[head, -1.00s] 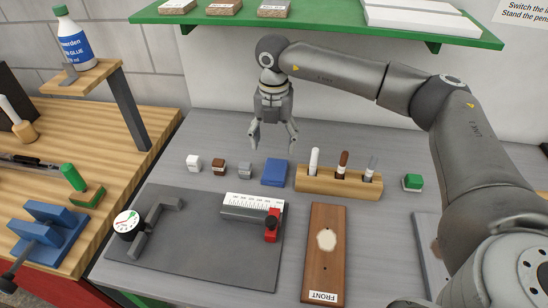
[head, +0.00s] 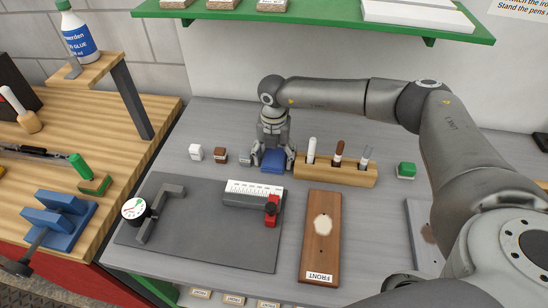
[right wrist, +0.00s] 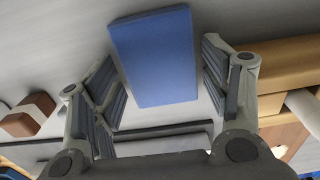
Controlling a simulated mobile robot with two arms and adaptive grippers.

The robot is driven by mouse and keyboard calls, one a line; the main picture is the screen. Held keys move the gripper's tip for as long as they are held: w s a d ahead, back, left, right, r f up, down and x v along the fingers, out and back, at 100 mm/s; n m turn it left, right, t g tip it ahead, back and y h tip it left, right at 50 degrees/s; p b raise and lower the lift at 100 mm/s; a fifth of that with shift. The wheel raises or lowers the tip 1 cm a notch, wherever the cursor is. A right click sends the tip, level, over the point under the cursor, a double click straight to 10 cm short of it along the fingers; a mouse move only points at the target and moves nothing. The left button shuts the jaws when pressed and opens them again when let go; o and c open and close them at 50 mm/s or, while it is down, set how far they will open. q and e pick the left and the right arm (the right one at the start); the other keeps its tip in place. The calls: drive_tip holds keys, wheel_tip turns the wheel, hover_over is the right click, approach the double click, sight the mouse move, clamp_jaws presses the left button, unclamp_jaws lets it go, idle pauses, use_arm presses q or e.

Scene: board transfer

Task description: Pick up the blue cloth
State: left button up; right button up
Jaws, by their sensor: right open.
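The blue cloth (head: 273,160) is a small folded block lying flat on the grey bench top. It also shows in the right wrist view (right wrist: 153,58), between the two fingers and a little beyond them. My right gripper (head: 273,158) is open and down at the cloth, one finger on each side of it. In the right wrist view the right gripper (right wrist: 160,85) shows a gap between the cloth and the right finger; the left finger is close to its edge. My left gripper is not in view.
A wooden pen holder (head: 336,172) stands close right of the cloth. Small blocks (head: 220,156) sit to its left. A grey plate (head: 200,240) with a ruler (head: 255,189) and a dial gauge (head: 135,209) lies in front. A green shelf (head: 330,18) hangs above.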

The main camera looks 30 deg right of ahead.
sight(274, 159)
drive_tip(key=c, duration=0.7)
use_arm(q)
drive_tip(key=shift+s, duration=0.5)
use_arm(e)
drive_tip(key=shift+r, duration=0.1)
use_arm(q)
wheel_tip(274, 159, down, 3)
drive_tip(key=b, duration=0.2)
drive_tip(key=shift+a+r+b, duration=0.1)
drive_tip(key=shift+b, duration=0.3)
use_arm(e)
wheel_tip(274, 159, up, 10)
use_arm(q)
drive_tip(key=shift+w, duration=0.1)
